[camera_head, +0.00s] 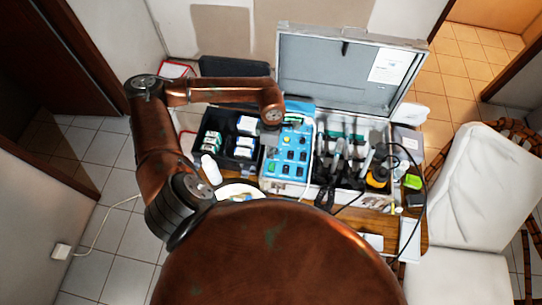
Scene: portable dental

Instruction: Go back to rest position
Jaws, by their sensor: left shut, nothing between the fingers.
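My left arm rises from the lower left, bends at the elbow and reaches right over the dental kit. My left gripper (270,137) hangs at its end, small in the picture, over the left edge of the blue control panel (289,157). It is shut with nothing held. Whether it touches the panel cannot be told. My right arm and right gripper are out of view. A large copper-coloured part of my own body hides the near side of the table.
An open grey case (333,78) stands at the back, its lid upright. A black tray (212,126) with small boxes lies left of the panel. Handpieces and cables fill the right side. A white bottle (211,169) stands near my arm. A white chair (480,190) is at right.

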